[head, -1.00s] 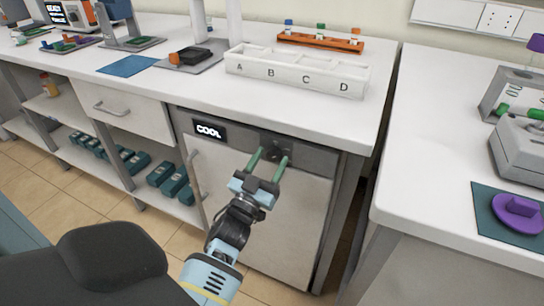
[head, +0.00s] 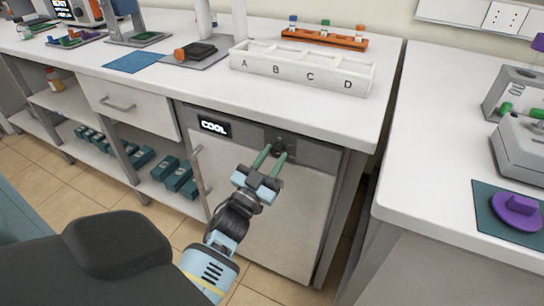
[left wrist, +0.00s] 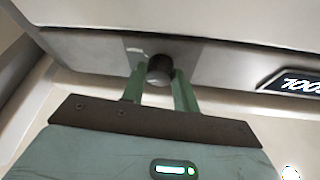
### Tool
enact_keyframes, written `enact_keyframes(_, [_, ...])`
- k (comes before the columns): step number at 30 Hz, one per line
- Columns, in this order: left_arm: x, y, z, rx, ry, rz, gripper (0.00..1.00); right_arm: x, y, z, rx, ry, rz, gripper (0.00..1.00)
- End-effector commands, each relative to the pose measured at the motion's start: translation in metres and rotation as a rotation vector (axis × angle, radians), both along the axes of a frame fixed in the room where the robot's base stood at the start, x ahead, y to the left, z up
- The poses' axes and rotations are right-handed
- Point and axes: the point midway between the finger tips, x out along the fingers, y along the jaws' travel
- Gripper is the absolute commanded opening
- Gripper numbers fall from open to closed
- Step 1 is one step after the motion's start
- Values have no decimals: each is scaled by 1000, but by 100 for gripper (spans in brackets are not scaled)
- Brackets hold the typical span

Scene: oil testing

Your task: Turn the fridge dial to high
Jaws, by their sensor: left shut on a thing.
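The fridge (head: 295,215) is a pale-doored cabinet under the bench. A grey strip along its top carries a small black display (head: 213,126) reading "COOL" and a dark round dial (head: 279,144) to its right. My left gripper (head: 272,153) reaches up to the dial with two green fingers. In the left wrist view, the dial (left wrist: 160,69) sits between the fingertips, and the gripper (left wrist: 160,78) is shut on it. The display (left wrist: 292,83) shows there tilted and partly cut off. The dial's pointer and markings cannot be read. My right gripper is not in view.
The bench top (head: 215,88) overhangs the fridge strip. A door handle (head: 200,170) stands out at the fridge's left. A white rack (head: 300,76) marked A to D sits on the bench above. Another bench (head: 430,150) stands to the right, across a narrow gap.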

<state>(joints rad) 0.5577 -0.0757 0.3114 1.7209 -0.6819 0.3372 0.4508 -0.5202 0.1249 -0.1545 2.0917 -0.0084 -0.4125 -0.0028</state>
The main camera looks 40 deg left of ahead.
Motion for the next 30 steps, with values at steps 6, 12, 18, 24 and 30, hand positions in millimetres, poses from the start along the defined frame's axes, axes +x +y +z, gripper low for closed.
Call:
enact_keyframes(6, [0,2,4,182,42,-1,7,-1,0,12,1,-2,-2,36])
enact_keyframes(12, [0,3,6,368,86,-2,7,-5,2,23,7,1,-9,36])
enact_keyframes(18, [0,5,8,548,129,-1,7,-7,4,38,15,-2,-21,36])
enact_keyframes(24, [-1,5,9,700,165,0,7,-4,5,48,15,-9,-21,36])
enact_keyframes(30, [-1,6,9,812,193,1,7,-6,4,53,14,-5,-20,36])
